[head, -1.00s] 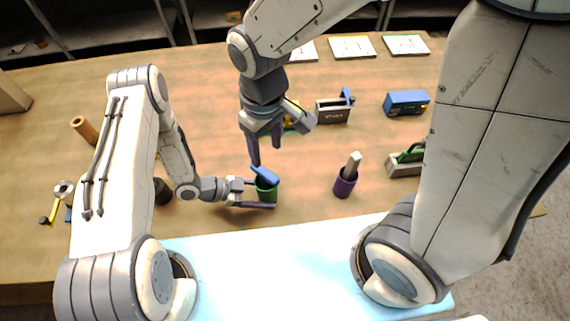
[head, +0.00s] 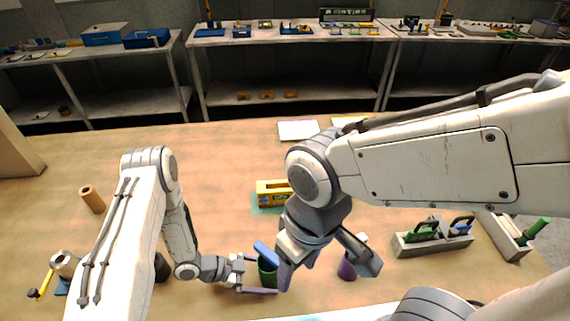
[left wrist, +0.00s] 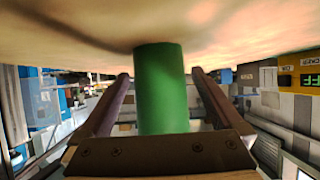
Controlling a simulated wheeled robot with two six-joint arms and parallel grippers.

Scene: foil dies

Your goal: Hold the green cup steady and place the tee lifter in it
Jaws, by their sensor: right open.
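The green cup (head: 268,276) stands upright on the table; it also shows in the left wrist view (left wrist: 161,92). A blue bar (head: 265,252) leans tilted in its mouth; it may be the tee lifter, but I cannot be sure. My left gripper (head: 262,274) has one finger on each side of the cup; the left wrist view shows gaps between the fingers (left wrist: 161,78) and its wall. My right gripper (head: 328,272) is open, with nothing visible in its jaws, just right of the green cup. It partly hides the purple cup (head: 347,268).
A yellow box (head: 270,187) on a teal base stands behind. Grey trays (head: 420,246) with green and blue tools are at right. A tan cylinder (head: 92,199) and a yellow-handled tool (head: 42,284) are at left. White cards (head: 298,130) lie at the back. The left middle is clear.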

